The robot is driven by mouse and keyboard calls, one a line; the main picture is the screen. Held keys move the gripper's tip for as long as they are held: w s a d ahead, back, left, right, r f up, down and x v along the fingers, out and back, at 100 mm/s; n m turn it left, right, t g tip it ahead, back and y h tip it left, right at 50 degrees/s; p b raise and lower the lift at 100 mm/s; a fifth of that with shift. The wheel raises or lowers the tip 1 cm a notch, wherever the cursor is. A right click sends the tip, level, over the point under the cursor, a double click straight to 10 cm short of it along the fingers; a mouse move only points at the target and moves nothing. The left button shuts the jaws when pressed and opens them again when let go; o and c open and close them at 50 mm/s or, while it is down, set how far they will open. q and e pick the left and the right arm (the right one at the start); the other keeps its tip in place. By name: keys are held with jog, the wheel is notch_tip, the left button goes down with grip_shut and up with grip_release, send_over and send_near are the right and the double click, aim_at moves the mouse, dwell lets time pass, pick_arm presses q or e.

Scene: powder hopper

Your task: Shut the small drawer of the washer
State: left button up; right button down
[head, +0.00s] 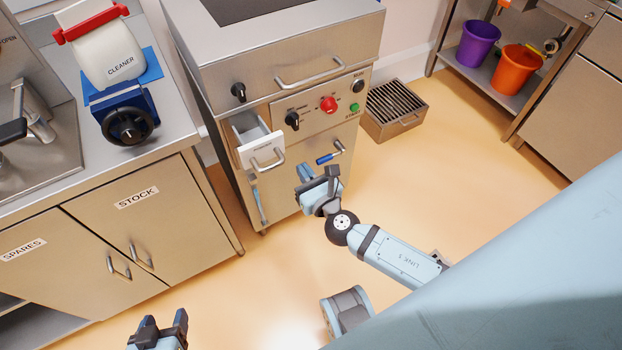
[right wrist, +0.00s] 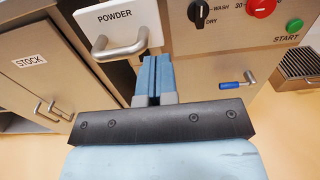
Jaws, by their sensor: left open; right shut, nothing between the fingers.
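The washer (head: 290,70) is a steel cabinet in the middle of the head view. Its small white drawer (head: 258,143) stands pulled out on the left of the control panel. The drawer front, labelled POWDER, fills the upper left of the right wrist view (right wrist: 112,18), with its metal bar handle (right wrist: 122,50). My right gripper (head: 305,174) is shut and empty, in front of the washer, right of and below the drawer. In the right wrist view its closed fingertips (right wrist: 153,62) appear by the handle's right end; contact cannot be told. My left gripper (head: 164,326) is open and empty at the bottom left.
The panel right of the drawer has a black knob (head: 292,120), a red knob (head: 328,104) and a green START button (head: 354,107). A blue-handled lever (head: 328,157) sits below. The STOCK cabinet (head: 150,235) stands left. A grated box (head: 395,108) is on the floor right.

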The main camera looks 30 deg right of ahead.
send_near(267, 116)
jog(key=s, duration=0.3)
pick_arm(q)
jog(key=shift+s+a+f, duration=0.1)
jog(key=shift+s+f, duration=0.05)
jog(key=shift+f, duration=0.1)
pick_arm(e)
jog(key=shift+f, duration=0.3)
pick_arm(q)
jog(key=shift+r, duration=0.2)
pick_arm(e)
jog(key=w, duration=0.9)
jog(key=shift+w+a+b, duration=0.15)
jog(key=shift+a+b, duration=0.05)
jog(key=shift+b, duration=0.2)
pick_arm(q)
jog(key=shift+s+f, duration=0.1)
jog(key=shift+f, duration=0.05)
pick_arm(e)
jog(key=shift+w+r, duration=0.1)
jog(key=shift+r, duration=0.15)
jog(key=shift+d+r, duration=0.1)
